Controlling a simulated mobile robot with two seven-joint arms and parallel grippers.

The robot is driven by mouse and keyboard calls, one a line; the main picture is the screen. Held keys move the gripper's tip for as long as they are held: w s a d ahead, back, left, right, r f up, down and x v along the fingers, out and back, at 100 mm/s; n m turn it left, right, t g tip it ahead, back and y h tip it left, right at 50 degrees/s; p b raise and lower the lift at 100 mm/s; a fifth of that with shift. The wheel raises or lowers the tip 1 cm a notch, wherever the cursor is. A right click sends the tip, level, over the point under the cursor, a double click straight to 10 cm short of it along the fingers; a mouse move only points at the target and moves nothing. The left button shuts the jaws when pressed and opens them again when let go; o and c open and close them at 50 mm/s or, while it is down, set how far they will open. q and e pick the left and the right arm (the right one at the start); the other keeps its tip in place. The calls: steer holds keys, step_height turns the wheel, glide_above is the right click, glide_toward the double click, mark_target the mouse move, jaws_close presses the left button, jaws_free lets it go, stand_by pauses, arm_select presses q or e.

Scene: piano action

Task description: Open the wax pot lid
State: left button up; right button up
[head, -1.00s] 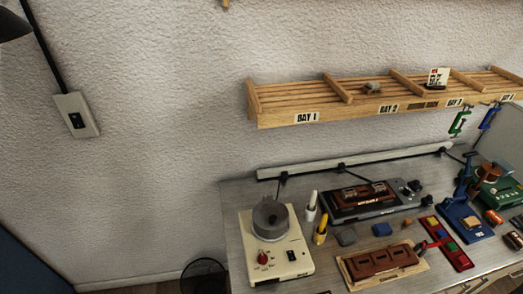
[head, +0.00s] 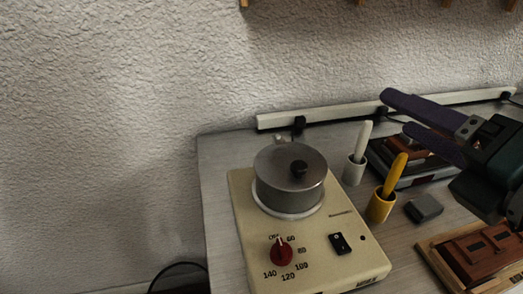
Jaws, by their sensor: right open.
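The wax pot (head: 290,190) is a grey metal pot seated on a cream heater base (head: 325,250) with a red dial and a black switch. My left gripper is not in view.
A grey block (head: 424,208) and a brown wooden piece (head: 485,255) lie farther right. The rail (head: 340,112) runs along the back wall.

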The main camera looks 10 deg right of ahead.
mark_target(305, 173)
steer(key=a+f+n+y+b, duration=0.1)
steer(key=f+n+y+b, duration=0.1)
steer(key=f+n+b, duration=0.1)
steer(key=a+f+n+y+b, duration=0.2)
steer(key=f+n+b, duration=0.2)
steer(key=f+n, duration=0.1)
steer(key=a+f+n+y+b, duration=0.1)
steer(key=f+n+y+b, duration=0.1)
steer(key=f+n+b, duration=0.2)
steer(key=shift+s+a+f+n, duration=0.15)
steer(key=shift+a+f+n, duration=0.1)
steer(key=shift+f+n, duration=0.1)
steer(key=shift+a+f+n+y, duration=0.15)
steer(key=shift+n+y, duration=0.15)
steer(key=shift+n, duration=0.05)
steer(key=shift+a, duration=0.15)
steer(key=p+x, duration=0.1)
steer(key=x, duration=0.8)
steer(key=shift+w+a, duration=0.1)
steer(key=shift+w, duration=0.25)
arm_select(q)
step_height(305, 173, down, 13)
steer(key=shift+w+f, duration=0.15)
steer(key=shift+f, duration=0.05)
arm_select(e)
jaws_close()
